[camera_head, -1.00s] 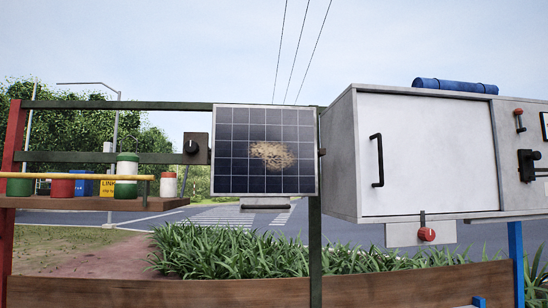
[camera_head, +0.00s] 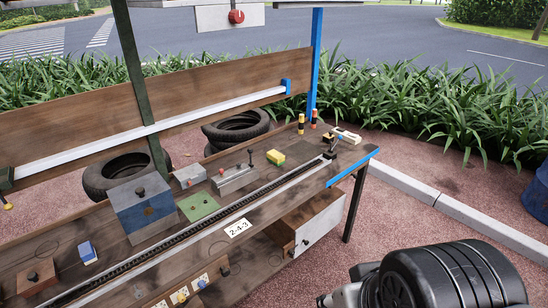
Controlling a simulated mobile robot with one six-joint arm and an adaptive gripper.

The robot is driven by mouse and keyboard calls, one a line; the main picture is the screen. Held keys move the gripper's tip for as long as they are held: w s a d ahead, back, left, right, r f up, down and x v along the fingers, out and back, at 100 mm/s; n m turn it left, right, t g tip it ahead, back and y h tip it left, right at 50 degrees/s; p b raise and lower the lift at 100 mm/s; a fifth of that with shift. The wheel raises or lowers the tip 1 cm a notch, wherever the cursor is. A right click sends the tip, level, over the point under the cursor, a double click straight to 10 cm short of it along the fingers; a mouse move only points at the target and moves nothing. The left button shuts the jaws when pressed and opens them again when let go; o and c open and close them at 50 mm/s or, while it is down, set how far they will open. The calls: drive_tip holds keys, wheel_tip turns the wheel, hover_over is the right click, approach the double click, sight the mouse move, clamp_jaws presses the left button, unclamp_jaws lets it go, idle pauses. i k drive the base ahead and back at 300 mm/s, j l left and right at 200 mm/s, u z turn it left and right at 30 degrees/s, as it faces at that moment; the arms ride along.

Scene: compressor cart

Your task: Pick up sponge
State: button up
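A small yellow block with a green layer, which looks like the sponge (camera_head: 276,158), lies on the wooden workbench (camera_head: 305,174) in the head view. It sits toward the bench's right end, behind the long dark chain-like track. Nothing covers it. A large black and grey part at the lower right looks like part of my own arm. No gripper fingers show, so my gripper's place relative to the sponge cannot be seen.
A grey fixture with an upright lever (camera_head: 234,177) stands left of the sponge. A blue-grey box (camera_head: 143,208) is farther left. A rear plank (camera_head: 190,100) borders the bench.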

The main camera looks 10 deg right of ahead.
sight(276, 159)
drive_tip(key=i+l+u, duration=0.35)
drive_tip(key=i, duration=0.3)
drive_tip(key=i+l+u, duration=0.35)
drive_tip(key=i+l, duration=0.25)
drive_tip(key=i+l+u, duration=0.4)
drive_tip(key=i+l, duration=0.15)
drive_tip(key=l, duration=0.15)
